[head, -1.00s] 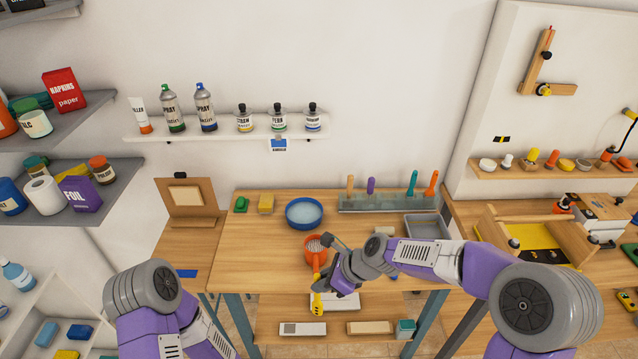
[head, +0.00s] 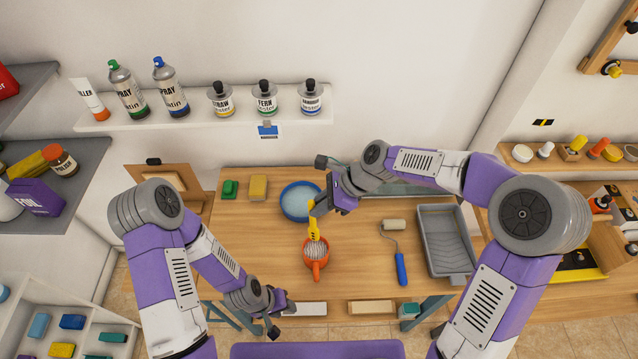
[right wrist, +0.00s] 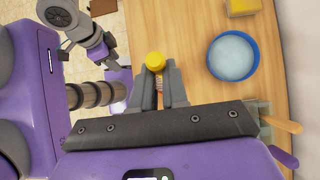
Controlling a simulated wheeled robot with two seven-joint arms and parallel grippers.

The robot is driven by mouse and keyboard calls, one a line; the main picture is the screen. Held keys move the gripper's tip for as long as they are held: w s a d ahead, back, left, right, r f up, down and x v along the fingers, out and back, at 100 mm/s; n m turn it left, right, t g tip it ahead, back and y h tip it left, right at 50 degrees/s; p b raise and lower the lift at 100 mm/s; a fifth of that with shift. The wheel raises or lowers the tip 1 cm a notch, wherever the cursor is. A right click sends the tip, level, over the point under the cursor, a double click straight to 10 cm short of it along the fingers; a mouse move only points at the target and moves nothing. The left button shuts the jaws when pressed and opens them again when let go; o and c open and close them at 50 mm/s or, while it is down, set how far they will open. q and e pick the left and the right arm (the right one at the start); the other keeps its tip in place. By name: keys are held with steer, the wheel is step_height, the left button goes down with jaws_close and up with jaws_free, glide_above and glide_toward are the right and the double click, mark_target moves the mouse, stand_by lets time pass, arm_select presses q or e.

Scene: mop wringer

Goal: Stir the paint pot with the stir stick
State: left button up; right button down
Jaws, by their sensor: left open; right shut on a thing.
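My left gripper (head: 282,302) is open and empty, low at the table's front edge, left of the pot.
A blue bowl (head: 297,201) stands just behind the pot, close to my right gripper. A paint roller (head: 400,262) and a grey tray (head: 446,243) lie to the right. The table left of the pot is clear.

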mark_target(316, 228)
steer(key=f+b, duration=0.4)
steer(key=shift+s, duration=0.35)
steer(key=shift+f+b, duration=1.65)
steer(key=shift+f, duration=1.15)
steer(key=shift+w+r, duration=0.1)
